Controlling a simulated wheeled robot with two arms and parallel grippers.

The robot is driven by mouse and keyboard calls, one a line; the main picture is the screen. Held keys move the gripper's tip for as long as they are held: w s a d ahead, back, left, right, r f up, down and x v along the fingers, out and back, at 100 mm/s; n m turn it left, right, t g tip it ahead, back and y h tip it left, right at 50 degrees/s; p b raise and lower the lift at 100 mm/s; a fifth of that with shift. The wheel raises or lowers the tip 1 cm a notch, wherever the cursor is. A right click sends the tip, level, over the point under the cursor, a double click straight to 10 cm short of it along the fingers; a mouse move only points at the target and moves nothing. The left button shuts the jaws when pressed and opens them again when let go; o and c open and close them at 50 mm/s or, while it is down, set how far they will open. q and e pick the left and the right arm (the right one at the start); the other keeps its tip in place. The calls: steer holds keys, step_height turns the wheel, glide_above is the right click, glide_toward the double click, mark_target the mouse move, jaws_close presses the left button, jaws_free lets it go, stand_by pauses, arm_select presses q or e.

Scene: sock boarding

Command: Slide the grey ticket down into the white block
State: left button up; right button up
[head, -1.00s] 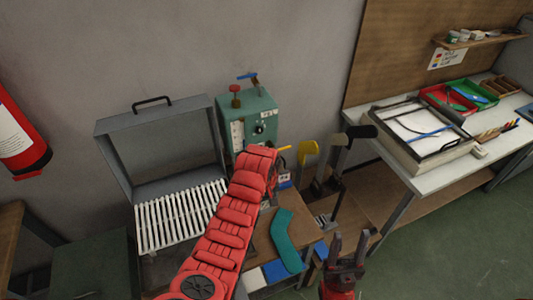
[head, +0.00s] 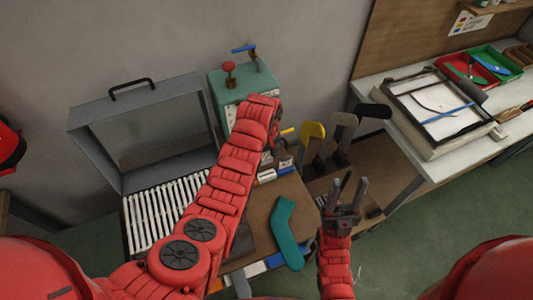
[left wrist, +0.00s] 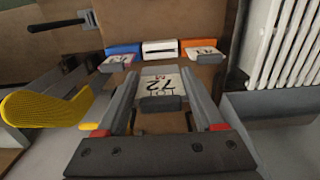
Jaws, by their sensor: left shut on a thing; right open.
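The grey ticket (left wrist: 158,84), pale with dark print reading 72 and a dark lower edge, is between the fingertips of my left gripper (left wrist: 161,92) in the left wrist view. My left gripper is shut on it. The white block (left wrist: 160,49), with a dark slot line, stands beyond the ticket, between a blue block and an orange block. The ticket looks apart from the white block. In the head view my left gripper (head: 283,150) is partly hidden by its arm, above the blocks by the green machine. My right gripper (head: 345,195) is open and empty at the table's right side.
The blue block (left wrist: 121,50) and orange block (left wrist: 202,46) each have a printed ticket at them. A teal sock form (head: 287,235) lies on the brown table. Yellow (head: 312,132), grey and black forms stand to the right. A white-slatted rack (head: 160,215) is left.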

arm_select(q)
steer(key=shift+s, duration=0.1)
step_height(320, 180, down, 5)
steer(key=b, duration=0.3)
steer(key=shift+s+f+b, duration=0.15)
steer(key=shift+f+b, duration=0.2)
steer(key=shift+f, duration=0.05)
steer(key=shift+b, duration=0.5)
stand_by(1.3)
steer(key=shift+f+b, duration=1.3)
steer(key=shift+f, duration=0.6)
steer(key=o, duration=0.9)
